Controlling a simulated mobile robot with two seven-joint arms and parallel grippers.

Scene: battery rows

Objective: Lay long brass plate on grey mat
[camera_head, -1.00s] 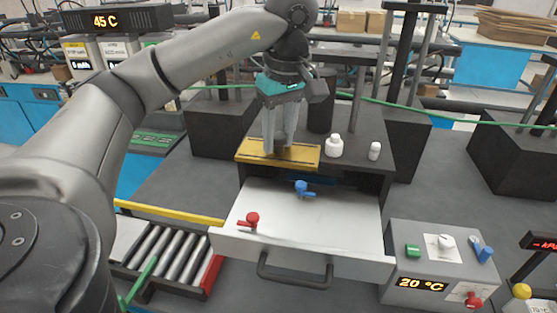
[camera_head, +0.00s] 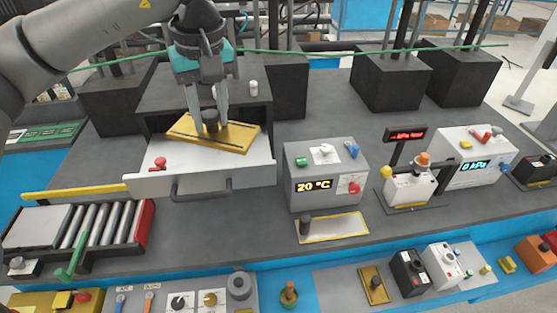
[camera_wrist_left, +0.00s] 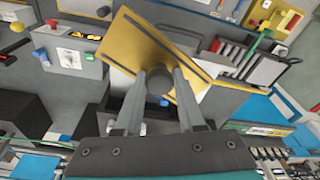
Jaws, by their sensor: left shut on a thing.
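The long brass plate (camera_head: 238,136) is a flat yellow bar with a dark knob standing up from it. My left gripper (camera_head: 210,122) is shut on that knob and holds the plate above the open drawer, tilted across the picture. In the left wrist view the plate (camera_wrist_left: 135,45) lies beyond my fingertips (camera_wrist_left: 159,88), with the knob between them. A flat grey piece with a yellow border (camera_head: 340,227) lies in front of the 20 °C box and has a dark knob at its left end. It may be the grey mat; I cannot tell. My right gripper is not in view.
The open drawer (camera_head: 160,182) holds a red valve (camera_head: 158,163). The 20 °C box (camera_head: 325,176) stands right of it. A roller tray (camera_head: 90,226) is at left. A white bottle (camera_head: 253,88) stands behind the plate. Bench right of the bordered piece is partly clear.

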